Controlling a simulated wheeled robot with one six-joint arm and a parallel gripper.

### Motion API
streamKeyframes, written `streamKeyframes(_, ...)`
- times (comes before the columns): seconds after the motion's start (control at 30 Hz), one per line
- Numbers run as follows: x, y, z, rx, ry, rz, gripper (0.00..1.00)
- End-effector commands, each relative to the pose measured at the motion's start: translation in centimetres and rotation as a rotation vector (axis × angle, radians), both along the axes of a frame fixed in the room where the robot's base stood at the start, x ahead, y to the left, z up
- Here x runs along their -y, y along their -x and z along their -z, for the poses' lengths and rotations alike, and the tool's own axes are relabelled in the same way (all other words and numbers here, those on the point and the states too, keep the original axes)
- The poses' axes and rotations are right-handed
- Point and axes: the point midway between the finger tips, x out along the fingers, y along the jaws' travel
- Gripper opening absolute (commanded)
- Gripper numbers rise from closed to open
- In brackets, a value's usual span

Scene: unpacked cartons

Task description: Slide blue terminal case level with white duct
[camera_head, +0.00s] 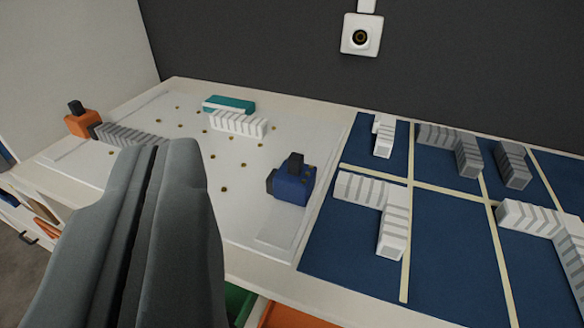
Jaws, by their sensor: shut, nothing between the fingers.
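The blue terminal case (293,183) stands on the white board at the right, with a dark knob on top and a dark block on its left side. The white duct (239,123), a ribbed bar, lies on the board further back and to the left, apart from the blue case. A teal block (230,104) sits directly behind the white duct. My gripper (150,150) is shut and empty in the left foreground, left of the blue case and apart from it. It hides part of the board's near left side.
An orange case (82,122) with a grey ribbed duct (128,135) stands at the far left. The white board (250,215) has several small brass dots. On the right, a blue mat (335,235) with cream strips holds several white and grey ribbed pieces. A dark wall stands behind.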

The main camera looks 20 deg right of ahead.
Motion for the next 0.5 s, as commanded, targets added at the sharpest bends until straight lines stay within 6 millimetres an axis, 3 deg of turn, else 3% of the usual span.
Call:
streamKeyframes(0.07,0.0,0.0,0.0,0.0,0.0,0.0,0.02)
streamKeyframes(0.2,0.1,-0.5,-0.1,-0.02,-0.006,0.003,0.29)
streamKeyframes(0.27,0.2,-1.1,-0.2,-0.05,-0.014,0.008,0.38)
streamKeyframes(0.5,1.3,-5.5,-1.1,-0.281,-0.085,0.05,0.38)
